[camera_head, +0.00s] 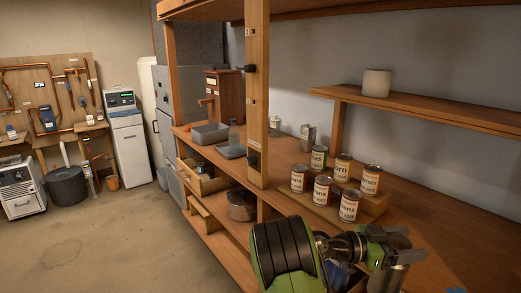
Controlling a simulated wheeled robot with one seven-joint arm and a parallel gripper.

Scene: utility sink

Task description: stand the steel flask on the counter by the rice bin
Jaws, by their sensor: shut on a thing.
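My gripper (385,246), green and black, is at the lower right, above the front part of the counter (455,243). It is shut on a shiny grey metal thing that looks like the steel flask (407,258). The jaws and wrist cover part of it, so its full shape and tilt are unclear. A brown wooden bin with a side handle, seemingly the rice bin (224,92), stands on the far left end of the counter, well away from my gripper.
Several labelled cans (349,206) stand on and around a low wooden step, between my gripper and the far end. A wooden post (257,100) rises at the counter's front edge.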

